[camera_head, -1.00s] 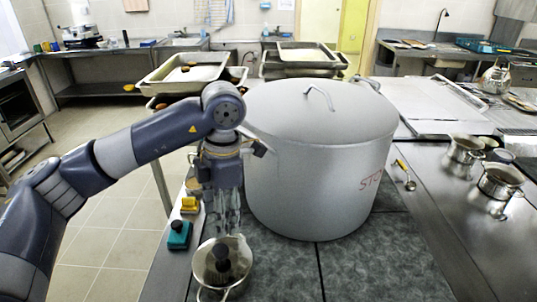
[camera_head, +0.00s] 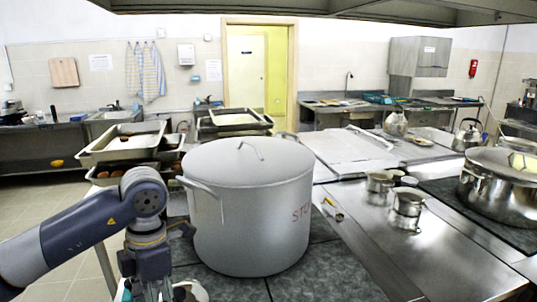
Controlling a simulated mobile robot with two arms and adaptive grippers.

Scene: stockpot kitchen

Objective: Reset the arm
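My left arm comes in from the lower left. Its gripper (camera_head: 152,284) points down at the bottom edge, left of the big grey stockpot (camera_head: 250,215). The fingertips are cut off by the frame edge, so I cannot tell whether it is open or shut. A small pot (camera_head: 192,291) shows only partly at the bottom edge, just right of the gripper. My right gripper is not in view.
The lidded stockpot stands on a dark stone-like counter close to the arm. Stacked metal trays (camera_head: 125,143) stand behind on the left. Small pots (camera_head: 408,203), a ladle (camera_head: 334,210) and a large steel pot (camera_head: 502,186) are on the right. The steel counter front right is clear.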

